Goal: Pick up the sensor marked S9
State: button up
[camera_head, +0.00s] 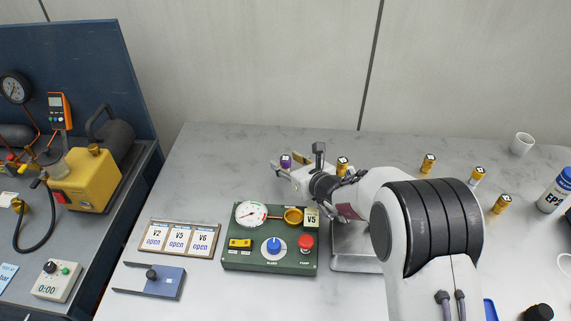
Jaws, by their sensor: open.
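Several small gold cylinders with dark square tops stand on the marble bench. One gold cylinder (343,166) is just behind my arm, partly hidden. Others stand to the right: one gold cylinder (428,164) near the back, another (476,177) and a third (502,205). The marks on all these tops are too small to read, so I cannot tell which is S9. My gripper is open, pointing left; whether the purple piece is between its fingers or behind them I cannot tell.
A green panel (270,263) with gauge, blue knob and red button stands in front of my gripper. A card holder (179,238) reads V2, V5, V6. A grey metal tray (352,262) is partly under my arm. A white cup (522,144) and bottle (555,190) stand right. The back left bench is clear.

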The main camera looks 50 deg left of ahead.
aim_at(288, 161)
jog(key=shift+c, duration=0.4)
grip_shut()
jog(key=shift+r, duration=0.15)
jog(key=shift+r, duration=4.85)
